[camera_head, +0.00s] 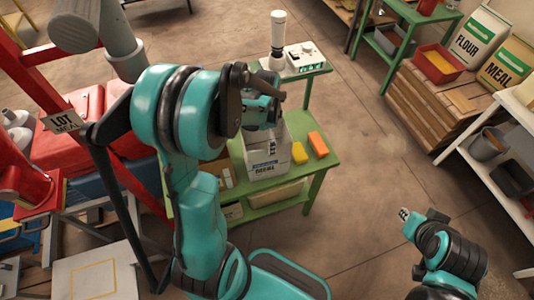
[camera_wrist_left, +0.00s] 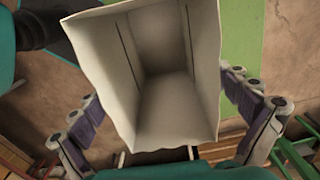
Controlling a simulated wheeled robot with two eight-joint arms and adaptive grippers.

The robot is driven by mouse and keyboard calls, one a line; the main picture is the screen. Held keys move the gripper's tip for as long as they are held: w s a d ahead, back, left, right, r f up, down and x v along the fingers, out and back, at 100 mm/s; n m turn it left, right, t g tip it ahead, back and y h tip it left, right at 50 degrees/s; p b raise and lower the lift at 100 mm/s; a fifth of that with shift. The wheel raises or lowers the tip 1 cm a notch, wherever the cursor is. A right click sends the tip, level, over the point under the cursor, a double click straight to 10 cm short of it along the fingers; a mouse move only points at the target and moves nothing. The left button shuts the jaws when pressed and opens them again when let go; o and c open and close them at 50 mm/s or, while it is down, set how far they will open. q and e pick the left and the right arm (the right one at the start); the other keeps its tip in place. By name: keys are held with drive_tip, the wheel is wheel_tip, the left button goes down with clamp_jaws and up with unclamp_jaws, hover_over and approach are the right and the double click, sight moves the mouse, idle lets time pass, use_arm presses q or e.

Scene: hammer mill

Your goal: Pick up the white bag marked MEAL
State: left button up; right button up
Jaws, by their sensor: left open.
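The white bag (camera_head: 268,163) stands upright on the green table, with dark print on its front partly hidden by my arm. In the left wrist view the open-topped bag (camera_wrist_left: 180,100) fills the middle, and I look down into its empty-looking inside. My left gripper (camera_wrist_left: 165,92) is open, with one finger on each side of the bag. Whether the fingers touch it I cannot tell. In the head view the left gripper (camera_head: 265,112) is over the bag, its fingers largely hidden.
On the green table (camera_head: 322,165), a yellow block (camera_head: 299,152) and an orange block (camera_head: 318,144) lie right of the bag. A small stand with a white device (camera_head: 306,57) is behind. Large FLOUR (camera_head: 478,40) and MEAL (camera_head: 505,65) sacks stand far right.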

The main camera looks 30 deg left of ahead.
use_arm(q)
wheel_tip(320, 180, down, 3)
drive_tip(key=shift+r+b, duration=0.1)
drive_tip(key=shift+b, duration=0.2)
drive_tip(key=shift+s+r, duration=0.1)
drive_tip(key=c, duration=0.6)
